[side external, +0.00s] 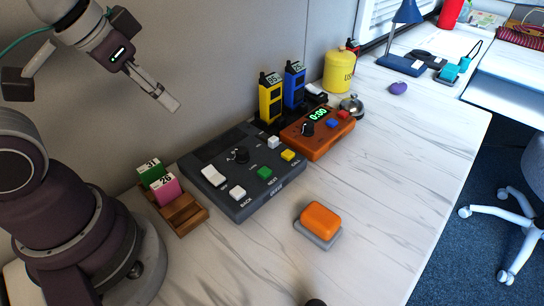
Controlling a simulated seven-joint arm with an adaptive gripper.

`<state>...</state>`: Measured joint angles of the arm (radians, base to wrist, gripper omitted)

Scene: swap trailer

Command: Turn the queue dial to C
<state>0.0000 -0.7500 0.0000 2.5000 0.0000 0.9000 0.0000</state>
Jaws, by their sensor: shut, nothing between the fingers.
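A dark grey console (222,187) lies on the white marble-look counter, with a round black dial (240,155) on its upper part. The dial's letters and pointer are too small to read. An orange timer box (328,141) showing 0:00 has another black knob (308,128); I cannot tell from the labels which knob is the queue dial. My gripper (172,102) is shut and empty, in the air to the upper left of the console, apart from both dials.
The console has a white rocker switch (213,175) and several coloured buttons. A wooden rack (184,213) with number cards stands left of it. Yellow (270,100) and blue (293,88) handsets stand behind.

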